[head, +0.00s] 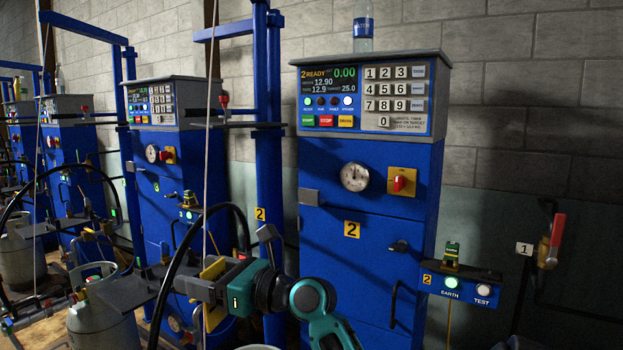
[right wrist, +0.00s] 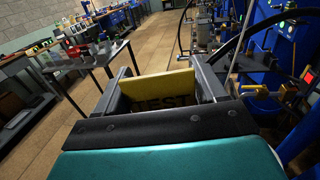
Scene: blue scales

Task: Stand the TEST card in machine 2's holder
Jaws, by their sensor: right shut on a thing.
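My right gripper (head: 200,287) reaches in from the bottom of the head view, pointing left. It is shut on the yellow TEST card (right wrist: 157,84), which stands between its two fingers in the right wrist view; the dark lettering is partly shaded. The card's yellow edge also shows in the head view (head: 213,268). Machine 2 (head: 365,215) is the tall blue cabinet. Its holder is the black ledge (head: 483,273) on the small blue box marked 2, right of the cabinet and well apart from the gripper. A green-and-yellow piece (head: 451,252) stands at its left, above EARTH. My left gripper is not in view.
The box's EARTH lamp (head: 451,282) is lit green and its TEST lamp (head: 484,290) looks white. A red-handled valve (head: 556,238) is on the right. Black hoses and gas cylinders (head: 95,325) crowd the left. A water bottle (head: 363,27) stands atop machine 2.

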